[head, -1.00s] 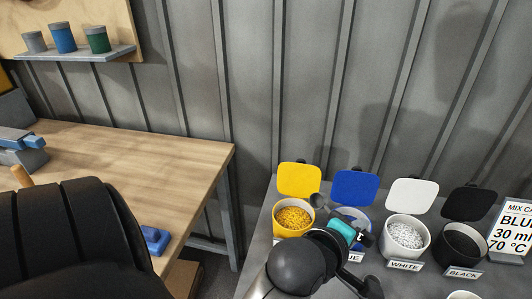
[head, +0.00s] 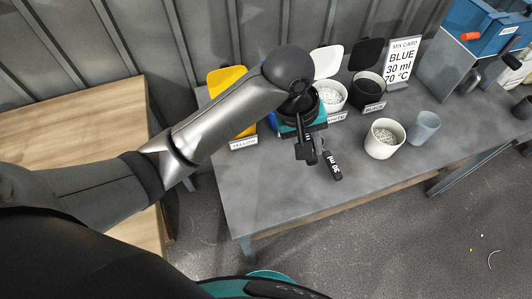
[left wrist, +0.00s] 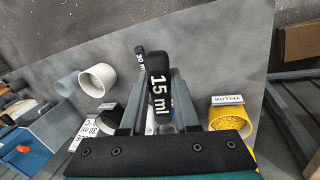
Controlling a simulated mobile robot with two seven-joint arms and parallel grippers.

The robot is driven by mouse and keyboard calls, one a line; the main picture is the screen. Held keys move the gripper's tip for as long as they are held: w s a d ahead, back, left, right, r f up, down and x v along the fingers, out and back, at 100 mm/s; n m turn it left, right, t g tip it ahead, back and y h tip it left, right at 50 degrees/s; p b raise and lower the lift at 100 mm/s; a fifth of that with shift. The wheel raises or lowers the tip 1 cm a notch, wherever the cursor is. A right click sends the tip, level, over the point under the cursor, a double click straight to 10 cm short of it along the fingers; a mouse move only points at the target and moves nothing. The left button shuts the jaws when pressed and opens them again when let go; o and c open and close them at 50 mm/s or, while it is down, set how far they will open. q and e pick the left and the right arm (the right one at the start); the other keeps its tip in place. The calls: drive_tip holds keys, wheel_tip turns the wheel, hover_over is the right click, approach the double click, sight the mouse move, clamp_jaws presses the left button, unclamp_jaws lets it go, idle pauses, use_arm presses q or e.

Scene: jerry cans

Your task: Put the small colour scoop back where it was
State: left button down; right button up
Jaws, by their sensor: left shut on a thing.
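My left gripper (head: 310,152) is over the grey table, in front of the row of colour bins. In the left wrist view its fingers (left wrist: 158,88) are shut on the black handle of the small scoop, marked 15 ml (left wrist: 160,95). The scoop's bowl is hidden. A second black handle marked 30 ml (head: 331,168) is just beyond the fingertips; it also shows in the left wrist view (left wrist: 141,60), apart from the held one. The blue bin is mostly hidden behind my gripper. My right gripper is not in view.
The yellow bin (left wrist: 243,133), white bin (head: 331,97) and black bin (head: 368,90) stand at the back of the grey table (head: 275,190). A cream cup (head: 384,140) and blue-grey cup (head: 424,127) stand right. A mix card (head: 402,60) and blue machine (head: 470,50) are behind. The front is clear.

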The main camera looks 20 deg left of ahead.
use_arm(q)
drive_tip(key=s+a+m+g+y+p, duration=0.1)
drive_tip(key=s+a+m+y+p, duration=0.15)
drive_tip(key=a, duration=0.65)
drive_tip(key=f+b, duration=0.2)
drive_tip(key=f, duration=0.5)
drive_tip(key=f+b, duration=0.2)
drive_tip(key=f, duration=0.6)
drive_tip(key=shift+w+a+f, duration=0.15)
drive_tip(key=shift+w+f, duration=0.05)
wheel_tip(320, 180, down, 5)
drive_tip(key=shift+r+b, duration=0.1)
drive_tip(key=shift+b, duration=0.9)
drive_tip(key=shift+f, duration=0.25)
drive_tip(key=c, duration=0.6)
unclamp_jaws()
drive_tip(key=shift+c, duration=0.2)
